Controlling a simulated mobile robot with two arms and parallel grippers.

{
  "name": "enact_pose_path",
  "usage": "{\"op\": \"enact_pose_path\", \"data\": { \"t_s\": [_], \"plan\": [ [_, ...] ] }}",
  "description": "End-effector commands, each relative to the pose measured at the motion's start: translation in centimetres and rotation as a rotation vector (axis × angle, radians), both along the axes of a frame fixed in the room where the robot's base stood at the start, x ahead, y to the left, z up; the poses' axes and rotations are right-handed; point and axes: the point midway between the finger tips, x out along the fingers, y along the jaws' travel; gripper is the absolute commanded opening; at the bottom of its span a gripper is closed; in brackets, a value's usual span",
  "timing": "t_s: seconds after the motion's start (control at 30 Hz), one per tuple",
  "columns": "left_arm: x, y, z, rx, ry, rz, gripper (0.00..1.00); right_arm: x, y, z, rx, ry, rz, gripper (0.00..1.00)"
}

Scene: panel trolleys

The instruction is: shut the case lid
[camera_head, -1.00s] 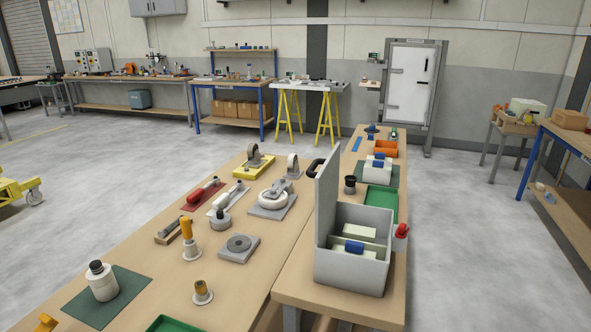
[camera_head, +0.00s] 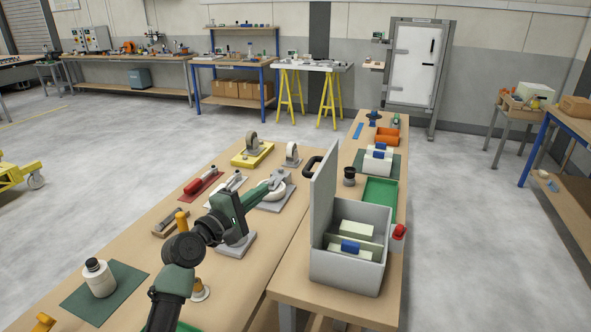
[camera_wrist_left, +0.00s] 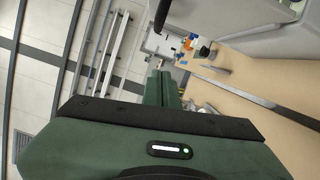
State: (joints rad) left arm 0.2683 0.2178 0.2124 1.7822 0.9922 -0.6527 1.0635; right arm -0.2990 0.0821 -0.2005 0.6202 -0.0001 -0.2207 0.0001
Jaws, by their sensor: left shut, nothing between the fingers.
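The grey case (camera_head: 345,272) stands on the right-hand bench, open at the top. Its lid (camera_head: 325,200) stands upright along the case's left side. A black handle (camera_head: 311,166) shows at the lid's left, near its far end. Inside the case are pale blocks (camera_head: 352,227) and a blue piece (camera_head: 350,246). My left gripper (camera_head: 277,180) is shut and empty, left of the lid and apart from it, above the left bench. Its dark green shut fingers also show in the left wrist view (camera_wrist_left: 167,84). My right gripper is not in view.
Below my left gripper, the left bench holds a white caster on a grey plate (camera_head: 272,203), a red clamp (camera_head: 202,182) and a white bottle (camera_head: 99,278). Behind the case lies a green tray (camera_head: 381,191). A red-capped bottle (camera_head: 398,236) stands at the case's right.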

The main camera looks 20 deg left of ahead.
Motion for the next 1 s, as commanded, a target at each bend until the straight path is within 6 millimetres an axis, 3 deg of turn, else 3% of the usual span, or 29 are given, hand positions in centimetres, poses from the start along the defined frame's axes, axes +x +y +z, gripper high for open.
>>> {"op": "enact_pose_path", "data": {
  "t_s": [0.17, 0.6, 0.8, 1.0],
  "plan": [
    [1.7, 0.1, 1.1, -0.045, -0.013, 0.006, 0.0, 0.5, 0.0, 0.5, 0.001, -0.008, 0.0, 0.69],
    [10.0, -2.3, 1.4, -0.039, -0.012, 0.006, 0.0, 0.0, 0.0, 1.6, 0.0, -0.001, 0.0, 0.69],
    [9.8, -5.1, 2.2, -0.039, -0.011, 0.005, 0.0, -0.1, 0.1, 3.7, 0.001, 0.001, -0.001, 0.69],
    [9.7, -6.1, 2.2, -0.036, -0.011, 0.006, 0.0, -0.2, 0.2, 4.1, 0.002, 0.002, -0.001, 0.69]
  ]
}}
